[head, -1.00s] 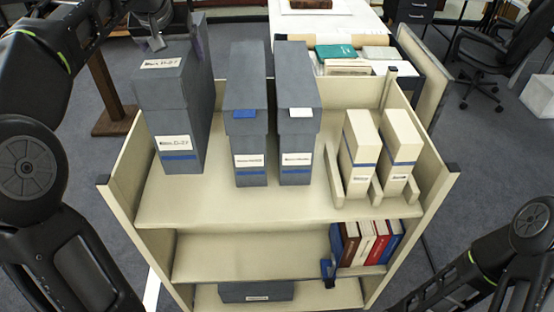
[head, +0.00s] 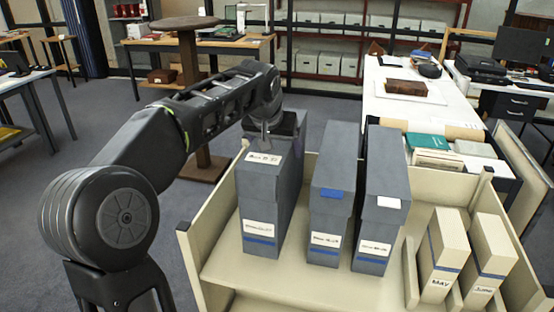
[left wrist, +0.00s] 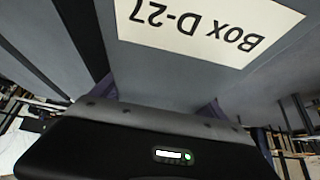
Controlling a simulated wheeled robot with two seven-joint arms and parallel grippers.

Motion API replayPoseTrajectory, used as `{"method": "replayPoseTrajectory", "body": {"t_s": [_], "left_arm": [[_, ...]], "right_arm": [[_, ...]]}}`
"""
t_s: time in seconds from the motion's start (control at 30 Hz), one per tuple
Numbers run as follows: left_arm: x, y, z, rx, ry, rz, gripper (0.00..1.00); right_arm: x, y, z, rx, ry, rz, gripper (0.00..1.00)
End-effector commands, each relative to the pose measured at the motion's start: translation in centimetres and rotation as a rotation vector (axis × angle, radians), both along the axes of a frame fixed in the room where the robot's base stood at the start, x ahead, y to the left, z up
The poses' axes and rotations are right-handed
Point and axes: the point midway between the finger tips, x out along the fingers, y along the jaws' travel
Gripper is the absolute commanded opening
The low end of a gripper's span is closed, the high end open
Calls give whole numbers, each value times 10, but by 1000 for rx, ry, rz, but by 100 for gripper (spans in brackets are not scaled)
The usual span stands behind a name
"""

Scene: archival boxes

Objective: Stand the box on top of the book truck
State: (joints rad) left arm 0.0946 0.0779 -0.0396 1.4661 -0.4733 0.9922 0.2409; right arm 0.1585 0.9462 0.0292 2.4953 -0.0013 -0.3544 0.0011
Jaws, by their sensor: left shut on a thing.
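The grey box (head: 262,195), labelled Box D-27 with a blue stripe, is upright at the left end of the book truck's top shelf (head: 225,268). Its base is at or just above the shelf; I cannot tell whether it touches. My left gripper (head: 265,138) is at the top of this box and shut on it. In the left wrist view, the label (left wrist: 205,28) is close in front of the gripper body, and a finger shows on either side. My right gripper is not in view.
Two similar grey boxes (head: 332,190) (head: 383,200) stand just right of it, with a narrow gap. Cream boxes (head: 442,255) stand in holders at the right. The truck's left end panel (head: 205,255) rises beside the held box. A brown round-topped stand (head: 180,27) is behind.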

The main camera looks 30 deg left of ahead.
Motion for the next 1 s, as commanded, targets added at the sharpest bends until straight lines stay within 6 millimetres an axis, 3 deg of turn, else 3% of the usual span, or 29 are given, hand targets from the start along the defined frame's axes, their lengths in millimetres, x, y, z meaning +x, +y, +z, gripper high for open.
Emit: {"method": "replayPoseTrajectory", "body": {"t_s": [0.17, 0.43, 0.87, 0.9, 1.0], "left_arm": [[0, 0, -3, 1, -5, -1, 11], [0, 0, -33, 0, -5, 0, 11], [1, 0, -39, 1, -7, -1, 11], [0, 0, -40, -1, 0, -1, 87], [0, 0, -40, -1, 0, -1, 95]], "right_arm": [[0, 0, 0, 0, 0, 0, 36], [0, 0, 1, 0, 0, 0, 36], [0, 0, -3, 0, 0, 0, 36], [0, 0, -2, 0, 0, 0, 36], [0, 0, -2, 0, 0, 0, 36]]}}
